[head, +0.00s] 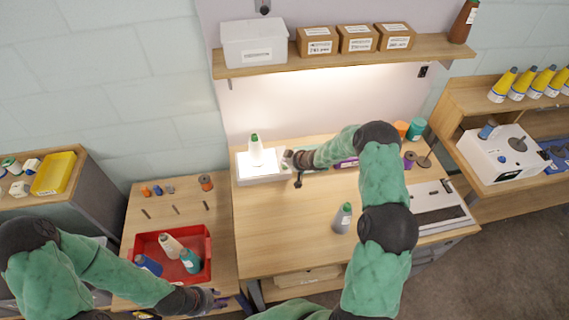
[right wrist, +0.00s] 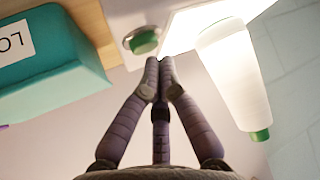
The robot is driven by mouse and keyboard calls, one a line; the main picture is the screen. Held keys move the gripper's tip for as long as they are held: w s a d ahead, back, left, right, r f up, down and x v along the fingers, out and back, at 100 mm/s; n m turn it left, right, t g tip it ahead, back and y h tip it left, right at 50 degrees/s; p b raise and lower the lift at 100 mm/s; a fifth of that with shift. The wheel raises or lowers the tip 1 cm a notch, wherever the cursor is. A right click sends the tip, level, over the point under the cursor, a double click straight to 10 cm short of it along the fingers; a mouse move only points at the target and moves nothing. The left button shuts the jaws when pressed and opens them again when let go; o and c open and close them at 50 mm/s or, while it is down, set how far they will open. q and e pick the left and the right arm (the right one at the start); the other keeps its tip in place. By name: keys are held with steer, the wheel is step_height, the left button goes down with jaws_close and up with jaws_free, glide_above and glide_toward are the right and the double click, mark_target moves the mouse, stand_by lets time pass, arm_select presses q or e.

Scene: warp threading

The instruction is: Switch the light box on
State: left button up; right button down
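The light box (head: 265,179) is a low white box at the back left of the middle table, and its top glows bright white. A white cone with a green tip (head: 255,152) stands on it. In the right wrist view the box's side (right wrist: 178,30) carries a round green button (right wrist: 145,41) in a metal ring. My right gripper (right wrist: 158,63) is shut and empty, its fingertips close beside the button; I cannot tell if they touch. In the head view my right gripper (head: 290,157) is at the box's right end. My left gripper (head: 215,299) is below the red tray, its fingers unclear.
A teal labelled box (right wrist: 50,65) lies near the right gripper in the wrist view. A grey cone (head: 342,218) stands mid-table. The red tray (head: 206,236) holds several cones on the left table. A shelf (head: 285,67) with boxes hangs above. The front left of the table is clear.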

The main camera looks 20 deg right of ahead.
steer(key=shift+r, duration=0.35)
step_height(320, 180, up, 6)
steer(key=p, duration=0.5)
steer(key=shift+p, duration=0.4)
